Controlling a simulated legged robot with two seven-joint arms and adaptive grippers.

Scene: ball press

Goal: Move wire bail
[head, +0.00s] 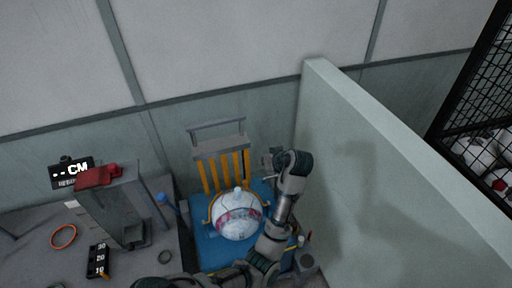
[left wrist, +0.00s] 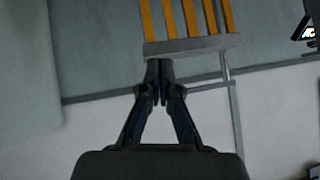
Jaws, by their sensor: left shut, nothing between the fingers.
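A grey wire bail (head: 214,124), shaped like a flat loop, stands above the grey crossbar (head: 221,147) of the ball press, over its yellow slats (head: 227,172). My left gripper (head: 268,163) is beside the slats, on their right. In the left wrist view its fingers (left wrist: 159,70) are shut and empty, with the tips close to the crossbar (left wrist: 192,45); I cannot tell if they touch it. Part of the bail (left wrist: 224,66) shows right of the fingers. A white ball (head: 238,215) with pink and blue marks sits on the blue base (head: 213,247). My right gripper is not in view.
A pale partition (head: 385,160) stands close on the right, with a black mesh cage (head: 485,95) beyond it. On the left are a grey stand with a red part (head: 98,176), an orange ring (head: 64,237) and a black number board (head: 97,260). A wall is behind.

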